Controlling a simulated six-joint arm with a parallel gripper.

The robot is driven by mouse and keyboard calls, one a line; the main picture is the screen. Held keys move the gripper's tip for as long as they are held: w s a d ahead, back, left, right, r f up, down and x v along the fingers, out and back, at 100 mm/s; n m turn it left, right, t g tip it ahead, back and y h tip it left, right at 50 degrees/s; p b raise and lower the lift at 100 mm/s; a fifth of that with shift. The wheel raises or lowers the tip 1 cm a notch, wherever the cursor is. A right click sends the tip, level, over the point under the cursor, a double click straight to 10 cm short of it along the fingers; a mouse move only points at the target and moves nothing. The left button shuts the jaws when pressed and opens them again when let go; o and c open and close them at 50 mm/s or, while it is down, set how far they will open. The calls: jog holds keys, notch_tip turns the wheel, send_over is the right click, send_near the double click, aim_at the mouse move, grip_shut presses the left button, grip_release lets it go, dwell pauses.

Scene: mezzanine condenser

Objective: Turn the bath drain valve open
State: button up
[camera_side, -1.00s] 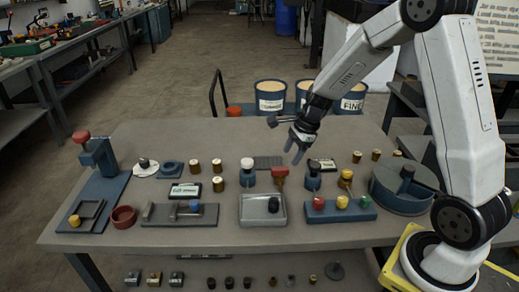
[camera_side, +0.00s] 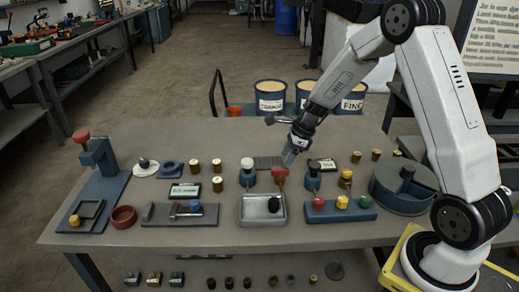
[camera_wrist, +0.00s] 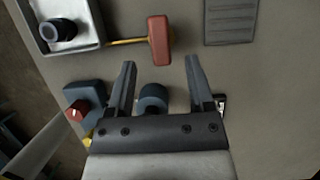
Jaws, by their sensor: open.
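The bath (camera_side: 264,221) is a pale grey tray at the front middle of the bench with a dark knob-like piece in it. It also shows at the upper left of the wrist view (camera_wrist: 88,38). A thin brass rod runs from its side to a red block-shaped handle (camera_wrist: 159,40), which looks like the drain valve; it shows in the side view too (camera_side: 280,171). My gripper (camera_side: 288,163) is open and empty, just above and behind the red handle. In the wrist view the handle lies just beyond the gap between my fingertips (camera_wrist: 161,62).
A blue post with a dark knob (camera_side: 313,178) stands close to the right of my gripper. A block with coloured knobs (camera_side: 341,213) is at front right. A white-topped post (camera_side: 247,174) stands left, and a dark ribbed plate (camera_side: 268,162) lies behind.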

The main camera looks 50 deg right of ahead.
aim_at(281, 168)
jog(key=shift+x, duration=2.25)
jog(key=shift+c, duration=0.2)
grip_shut()
